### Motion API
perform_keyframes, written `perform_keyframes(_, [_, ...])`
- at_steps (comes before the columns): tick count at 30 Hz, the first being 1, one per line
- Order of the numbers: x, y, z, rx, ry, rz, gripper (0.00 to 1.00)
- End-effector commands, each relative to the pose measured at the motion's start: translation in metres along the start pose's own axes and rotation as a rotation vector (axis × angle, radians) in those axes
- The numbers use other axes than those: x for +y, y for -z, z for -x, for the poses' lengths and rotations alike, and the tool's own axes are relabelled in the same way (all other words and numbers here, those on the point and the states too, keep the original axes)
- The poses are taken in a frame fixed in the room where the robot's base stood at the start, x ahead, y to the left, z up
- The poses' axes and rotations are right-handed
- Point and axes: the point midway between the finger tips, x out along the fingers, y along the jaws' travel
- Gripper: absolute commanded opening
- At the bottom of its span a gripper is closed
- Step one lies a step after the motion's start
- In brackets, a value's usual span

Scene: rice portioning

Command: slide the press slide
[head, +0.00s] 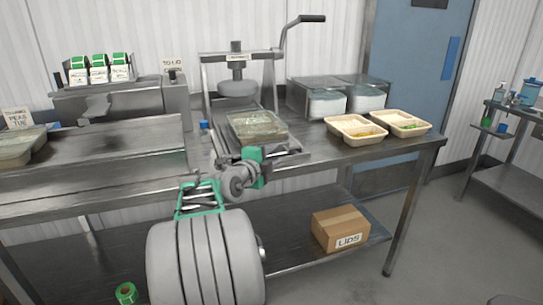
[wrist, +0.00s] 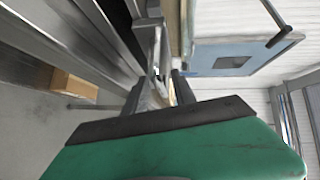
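The press (head: 210,87) stands on the metal bench with its round plate (head: 238,88) raised and its lever (head: 312,18) up to the right. Its flat metal slide (head: 292,152) sticks out toward me. A clear-lidded tray (head: 258,125) sits on the slide, in front of the round plate. My green and grey gripper (head: 258,160) is at the slide's near edge, below the tray. In the wrist view, my gripper's green body and dark bar fill the bottom, and its fingers (wrist: 163,92) reach toward metal parts. I cannot tell whether they touch the slide or are closed.
Two cream trays with food (head: 357,130) and clear bins (head: 340,97) stand to the right. A box marked LIDS (head: 340,228) sits on the lower shelf.

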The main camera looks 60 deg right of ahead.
Motion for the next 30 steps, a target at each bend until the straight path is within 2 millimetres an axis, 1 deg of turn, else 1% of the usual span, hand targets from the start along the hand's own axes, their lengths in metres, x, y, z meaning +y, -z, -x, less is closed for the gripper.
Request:
perform_keyframes(4, [-0.0001,-0.0002,0.0004,-0.001,0.000,0.000,0.31])
perform_keyframes(15, [0.0000,-0.0004,0.0008,-0.001,0.000,0.000,0.01])
perform_keyframes(30, [0.0002,-0.0007,0.0010,-0.001,-0.001,0.000,0.00])
